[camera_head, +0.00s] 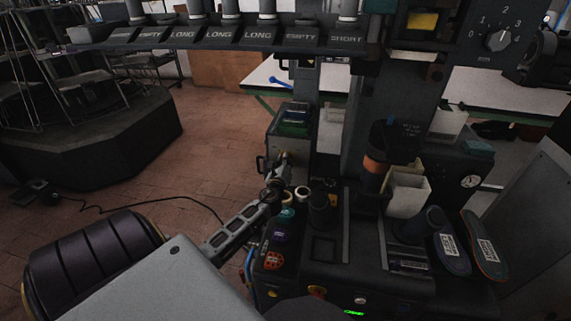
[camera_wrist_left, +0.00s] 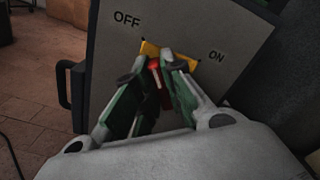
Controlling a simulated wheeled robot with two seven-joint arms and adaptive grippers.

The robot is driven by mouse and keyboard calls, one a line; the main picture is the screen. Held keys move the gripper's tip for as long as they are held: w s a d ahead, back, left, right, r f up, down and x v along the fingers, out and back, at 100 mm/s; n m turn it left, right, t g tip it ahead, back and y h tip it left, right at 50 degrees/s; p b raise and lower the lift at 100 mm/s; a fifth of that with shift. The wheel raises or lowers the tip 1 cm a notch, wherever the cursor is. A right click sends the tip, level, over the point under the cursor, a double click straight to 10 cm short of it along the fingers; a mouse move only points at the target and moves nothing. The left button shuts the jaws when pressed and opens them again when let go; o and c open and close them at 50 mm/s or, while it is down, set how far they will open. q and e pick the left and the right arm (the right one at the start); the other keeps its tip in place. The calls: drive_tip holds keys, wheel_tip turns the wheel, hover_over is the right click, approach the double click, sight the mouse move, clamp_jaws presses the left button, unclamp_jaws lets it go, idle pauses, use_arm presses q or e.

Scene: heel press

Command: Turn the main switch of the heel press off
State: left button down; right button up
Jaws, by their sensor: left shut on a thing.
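The main switch has a red handle (camera_wrist_left: 156,72) on a yellow plate (camera_wrist_left: 150,48), on the face of a grey box (camera_wrist_left: 115,55) marked OFF at the upper left and ON at the right. My left gripper (camera_wrist_left: 162,65) is shut on the red handle, with a finger on each side. The fingers hide much of the handle, so its exact angle is hard to tell. In the head view my left gripper (camera_head: 282,160) reaches the side of the grey box, and the switch is hidden there. My right gripper is not in view.
A rotary dial (camera_head: 497,40) is at the upper right. Insoles (camera_head: 484,245) lie at the right. A black handle (camera_wrist_left: 70,95) juts from the box's left edge.

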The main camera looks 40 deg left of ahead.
use_arm(q)
drive_tip(key=shift+f+n, duration=0.1)
drive_tip(key=shift+n, duration=0.8)
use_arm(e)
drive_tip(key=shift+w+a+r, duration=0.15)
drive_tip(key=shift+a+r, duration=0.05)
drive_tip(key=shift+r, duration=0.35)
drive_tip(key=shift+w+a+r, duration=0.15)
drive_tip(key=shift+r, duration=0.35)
use_arm(q)
drive_tip(key=c, duration=1.5)
unclamp_jaws()
drive_tip(key=shift+s, duration=0.1)
drive_tip(key=v, duration=1.1)
drive_tip(key=shift+s+d, duration=0.15)
drive_tip(key=shift+s, duration=0.2)
drive_tip(key=shift+s, duration=0.1)
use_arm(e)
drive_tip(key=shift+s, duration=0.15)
